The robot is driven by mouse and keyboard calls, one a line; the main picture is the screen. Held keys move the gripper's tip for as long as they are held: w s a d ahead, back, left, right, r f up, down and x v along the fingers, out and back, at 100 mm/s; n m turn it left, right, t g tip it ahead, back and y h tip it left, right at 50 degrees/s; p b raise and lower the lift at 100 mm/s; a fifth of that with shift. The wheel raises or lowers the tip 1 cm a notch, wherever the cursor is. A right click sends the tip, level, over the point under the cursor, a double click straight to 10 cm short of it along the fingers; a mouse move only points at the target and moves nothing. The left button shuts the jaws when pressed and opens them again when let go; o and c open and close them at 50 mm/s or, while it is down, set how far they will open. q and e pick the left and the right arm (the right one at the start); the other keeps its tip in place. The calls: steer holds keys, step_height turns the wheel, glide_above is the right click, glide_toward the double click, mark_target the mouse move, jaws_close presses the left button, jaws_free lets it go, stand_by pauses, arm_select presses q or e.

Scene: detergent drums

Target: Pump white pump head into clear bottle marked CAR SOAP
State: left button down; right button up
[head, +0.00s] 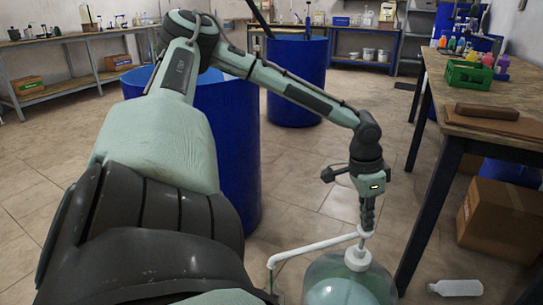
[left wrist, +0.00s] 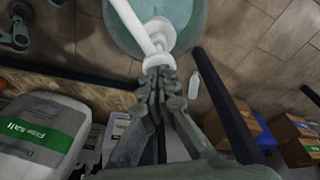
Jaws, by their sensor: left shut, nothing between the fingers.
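The white pump head (head: 358,257) sits on a large clear, rounded vessel (head: 322,268) at the bottom of the head view. Its long white spout (head: 310,246) reaches left and bends down at the end. My left gripper (head: 367,228) points down with its fingers shut and empty, right over the pump head. The left wrist view shows the closed fingertips (left wrist: 160,72) at the white pump (left wrist: 158,30); I cannot tell whether they touch. No CAR SOAP lettering is readable. What stands under the spout tip is cut off. My right gripper is out of view.
A white bottle (head: 455,287) lies on the floor at right. A wooden table (head: 485,115) holds a green crate (head: 468,75). Blue drums (head: 297,80) stand behind my arm. A cardboard box (head: 500,220) is under the table. A Filter Salt container (left wrist: 40,140) shows in the wrist view.

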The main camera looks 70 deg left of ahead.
arm_select(q)
steer(key=shift+s+b+x, duration=0.2)
steer(key=shift+b+x, duration=0.55)
steer(key=shift+x, duration=0.2)
steer(key=shift+s+b+x, duration=0.15)
steer(key=shift+b+x, duration=0.6)
steer(key=shift+x, duration=0.2)
steer(key=shift+w+p+v, duration=0.2)
steer(key=shift+p+v, duration=0.7)
steer(key=shift+v, duration=0.05)
steer(key=shift+w+p+v, duration=0.15)
steer(key=shift+p+v, duration=0.7)
steer(key=shift+v, duration=0.1)
steer(key=shift+w+p+v, duration=0.2)
steer(key=shift+p+v, duration=0.7)
steer(key=shift+v, duration=0.05)
steer(key=shift+r, duration=0.15)
